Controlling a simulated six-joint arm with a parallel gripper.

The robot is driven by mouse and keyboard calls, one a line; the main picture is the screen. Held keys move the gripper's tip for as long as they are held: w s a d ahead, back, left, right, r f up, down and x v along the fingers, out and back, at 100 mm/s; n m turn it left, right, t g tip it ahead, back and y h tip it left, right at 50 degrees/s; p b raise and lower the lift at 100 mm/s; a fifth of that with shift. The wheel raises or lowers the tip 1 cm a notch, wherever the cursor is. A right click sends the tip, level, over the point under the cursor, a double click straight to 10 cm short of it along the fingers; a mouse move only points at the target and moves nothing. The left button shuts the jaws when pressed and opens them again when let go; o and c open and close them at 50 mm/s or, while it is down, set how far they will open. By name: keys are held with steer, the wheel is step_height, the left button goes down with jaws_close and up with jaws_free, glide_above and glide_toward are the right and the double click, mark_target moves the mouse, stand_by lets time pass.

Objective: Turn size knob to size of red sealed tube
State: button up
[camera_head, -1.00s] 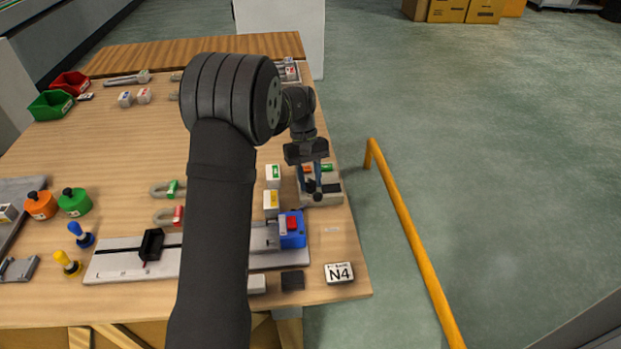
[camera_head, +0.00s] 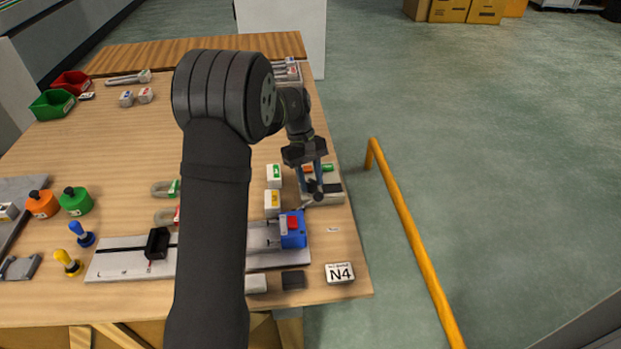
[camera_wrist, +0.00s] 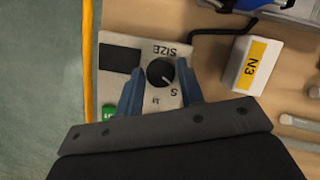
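The size box (camera_head: 336,192) stands at the right edge of the table, and its panel (camera_wrist: 118,38) shows upside down in the wrist view. Its black round knob (camera_wrist: 160,71) has a white pointer line towards the lower right, near the letter S. My gripper (camera_wrist: 158,67) is open, with one blue finger on each side of the knob; narrow gaps seem to show. In the head view my gripper (camera_head: 316,178) points down over the box. A grey U-shaped piece with a red part (camera_head: 165,217) lies mid-table, mostly hidden by my arm. I cannot tell whether it is the red sealed tube.
A rail fixture with a blue and red unit (camera_head: 293,230) lies in front. A green-tagged U-shaped piece (camera_head: 166,188) lies mid-table. A yellow floor rail (camera_head: 405,225) runs to the right.

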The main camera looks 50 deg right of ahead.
steer(key=shift+o, duration=1.2)
steer(key=v, duration=1.7)
steer(key=shift+r, duration=0.2)
steer(key=shift+f, duration=0.1)
steer(key=x, duration=1.7)
steer(key=shift+f, duration=0.1)
